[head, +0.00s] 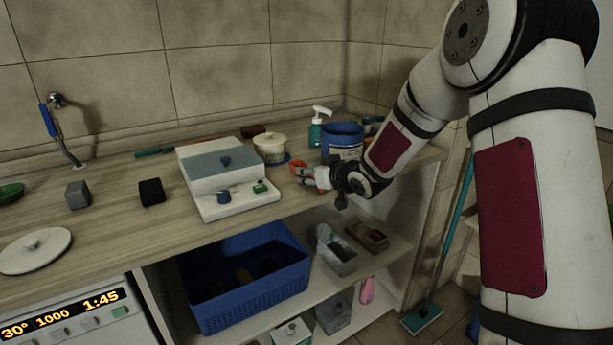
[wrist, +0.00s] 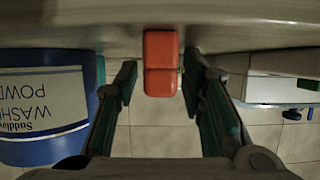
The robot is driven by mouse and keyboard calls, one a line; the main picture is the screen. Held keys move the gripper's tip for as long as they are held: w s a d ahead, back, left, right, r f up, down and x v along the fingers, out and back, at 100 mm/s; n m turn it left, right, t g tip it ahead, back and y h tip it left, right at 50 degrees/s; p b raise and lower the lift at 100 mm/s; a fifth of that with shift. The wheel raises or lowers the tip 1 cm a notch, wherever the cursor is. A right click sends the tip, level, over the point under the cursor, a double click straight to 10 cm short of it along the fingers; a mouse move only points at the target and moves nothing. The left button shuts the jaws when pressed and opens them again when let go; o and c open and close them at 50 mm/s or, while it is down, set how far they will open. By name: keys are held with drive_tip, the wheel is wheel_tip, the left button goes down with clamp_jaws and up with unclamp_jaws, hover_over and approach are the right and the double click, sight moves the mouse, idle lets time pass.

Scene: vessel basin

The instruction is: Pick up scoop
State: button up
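In the head view a small orange part (head: 296,167) shows at my gripper's tip, mostly hidden by the fingers. My gripper (wrist: 161,78) is open around the scoop. A clear gap shows on the left of the scoop and a narrow one on the right; I cannot tell whether the right finger touches it. In the head view my gripper (head: 308,177) reaches in from the right at the counter's front edge.
A blue washing powder tub (head: 342,134) stands behind my gripper; it also shows upside down in the wrist view (wrist: 45,105). A white scale-like device (head: 238,205) stands to the left. A blue basket (head: 250,290) sits below.

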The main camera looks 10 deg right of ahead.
clamp_jaws()
drive_tip(key=shift+r, duration=0.1)
drive_tip(key=shift+r, duration=0.5)
drive_tip(key=r, duration=0.1)
drive_tip(key=r+p, duration=0.1)
drive_tip(key=shift+s+r, duration=0.25)
drive_tip(key=shift+r, duration=0.1)
drive_tip(key=s+d+r+p, duration=0.1)
drive_tip(key=s, duration=1.4)
drive_tip(key=shift+s+d, duration=0.15)
drive_tip(key=shift+s, duration=0.1)
